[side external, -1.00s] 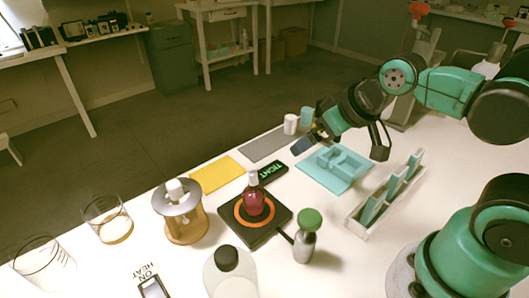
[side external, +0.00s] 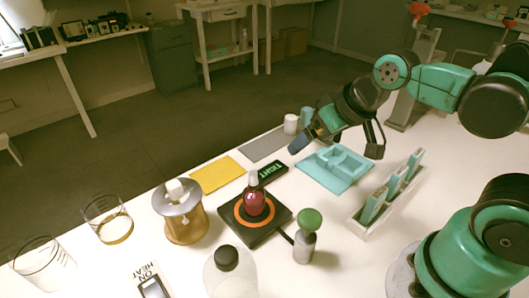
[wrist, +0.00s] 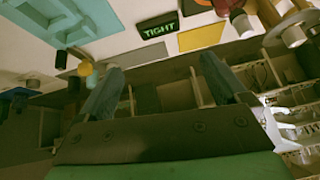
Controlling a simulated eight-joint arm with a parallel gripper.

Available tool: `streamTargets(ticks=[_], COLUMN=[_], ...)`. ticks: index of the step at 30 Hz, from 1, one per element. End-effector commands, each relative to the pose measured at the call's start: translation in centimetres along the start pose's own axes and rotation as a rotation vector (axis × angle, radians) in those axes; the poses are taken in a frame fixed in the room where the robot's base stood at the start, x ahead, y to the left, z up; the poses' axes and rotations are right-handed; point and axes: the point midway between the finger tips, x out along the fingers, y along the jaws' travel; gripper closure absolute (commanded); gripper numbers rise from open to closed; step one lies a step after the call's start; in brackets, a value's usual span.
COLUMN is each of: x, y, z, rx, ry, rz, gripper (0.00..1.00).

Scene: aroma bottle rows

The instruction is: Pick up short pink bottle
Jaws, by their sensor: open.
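The one pink-looking bottle is a short, dark pink-red bottle (side external: 254,203) with a pale cap. It stands upright on a black square pad with an orange ring (side external: 276,223), in the middle of the side view. In the wrist view a dark red shape at the top edge (wrist: 228,5) may be the same bottle, cut off. My gripper (side external: 307,138) is open and empty, above the far side of the table, to the right of and beyond the bottle. Its two fingers stand wide apart in the wrist view (wrist: 162,85), with nothing between them.
A grey bottle with a green cap (side external: 306,243) and a white bottle with a black cap (side external: 230,278) stand near the pad. A wooden stand (side external: 184,222) is left. A teal tray (side external: 350,183) and a slotted rack (side external: 362,228) are right. The yellow mat (side external: 216,174) lies flat.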

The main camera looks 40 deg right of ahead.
Motion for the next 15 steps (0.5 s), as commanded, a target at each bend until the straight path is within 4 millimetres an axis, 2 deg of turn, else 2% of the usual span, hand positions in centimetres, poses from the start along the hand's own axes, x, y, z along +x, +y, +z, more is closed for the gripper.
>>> streamTargets(ticks=[5, 15], x=[1.6, 5.9], y=[-1.4, -4.5], z=[-0.6, -1.3], rx=[0.313, 0.931], ry=[-0.175, -0.663], rz=[-0.113, -0.350], gripper=[0.07, 0.07])
